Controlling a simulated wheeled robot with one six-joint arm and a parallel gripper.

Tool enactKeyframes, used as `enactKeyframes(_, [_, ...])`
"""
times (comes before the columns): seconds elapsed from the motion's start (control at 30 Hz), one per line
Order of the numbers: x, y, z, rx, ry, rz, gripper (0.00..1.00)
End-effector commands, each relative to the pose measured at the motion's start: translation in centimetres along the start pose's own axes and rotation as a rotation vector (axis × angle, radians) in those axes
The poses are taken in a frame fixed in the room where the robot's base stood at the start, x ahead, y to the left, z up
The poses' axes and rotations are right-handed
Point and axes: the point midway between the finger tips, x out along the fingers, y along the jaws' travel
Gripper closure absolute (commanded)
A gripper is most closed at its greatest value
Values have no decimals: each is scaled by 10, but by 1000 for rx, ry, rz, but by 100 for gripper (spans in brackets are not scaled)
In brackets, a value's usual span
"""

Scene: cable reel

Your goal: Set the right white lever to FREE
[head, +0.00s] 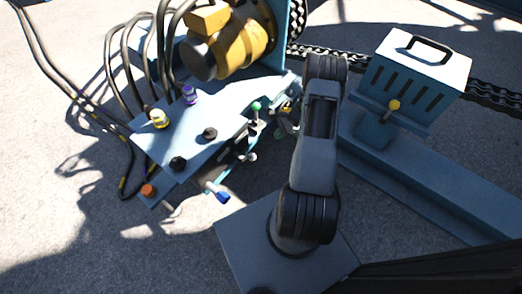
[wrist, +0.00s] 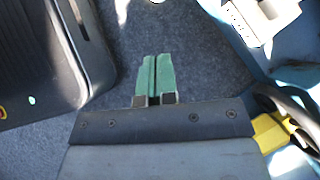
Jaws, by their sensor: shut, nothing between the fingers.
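In the head view, a small pale lever end (head: 248,157) sticks out from the front right side of the blue control panel (head: 185,138). It looks like the right white lever, but its setting and any FREE mark are too small to read. My gripper (wrist: 156,75) shows in the wrist view with its two green fingers shut together and nothing between them. Grey ground lies behind the fingertips. In the head view my gripper is mostly hidden by my arm, close to the panel's right edge. No contact with the lever shows.
A blue-ended lever (head: 218,195), an orange knob (head: 148,190) and a green knob (head: 255,106) also sit along the panel. Black hoses rise behind it. A blue box with a handle (head: 418,72) stands right, near a chain (head: 490,93). Open ground lies at front left.

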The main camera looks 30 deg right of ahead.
Motion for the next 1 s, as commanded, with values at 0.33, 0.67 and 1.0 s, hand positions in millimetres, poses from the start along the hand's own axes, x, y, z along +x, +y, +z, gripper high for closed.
enactKeyframes(0.33, [46, 1, -1, -1, -2, 4, 100])
enactKeyframes(0.67, [106, 1, -1, -3, 0, 4, 100])
enactKeyframes(1.0, [134, 0, 12, -2, 0, 2, 100])
